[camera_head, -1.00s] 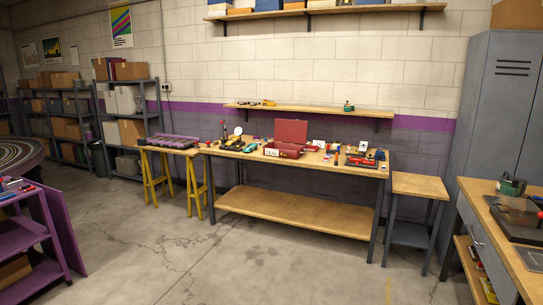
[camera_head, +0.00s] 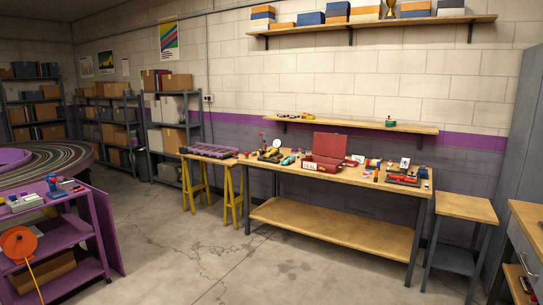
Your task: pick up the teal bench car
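A small teal shape (camera_head: 289,160) lies on the wooden workbench (camera_head: 345,176), left of the open red case (camera_head: 328,148). It looks like the teal bench car, but it is too small to be sure. Neither of my grippers is in view.
Several small items crowd the workbench top. A sawhorse table (camera_head: 208,153) stands at its left and a small side table (camera_head: 466,207) at its right. A purple cart (camera_head: 50,238) is at the lower left. The concrete floor (camera_head: 190,262) before the bench is clear.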

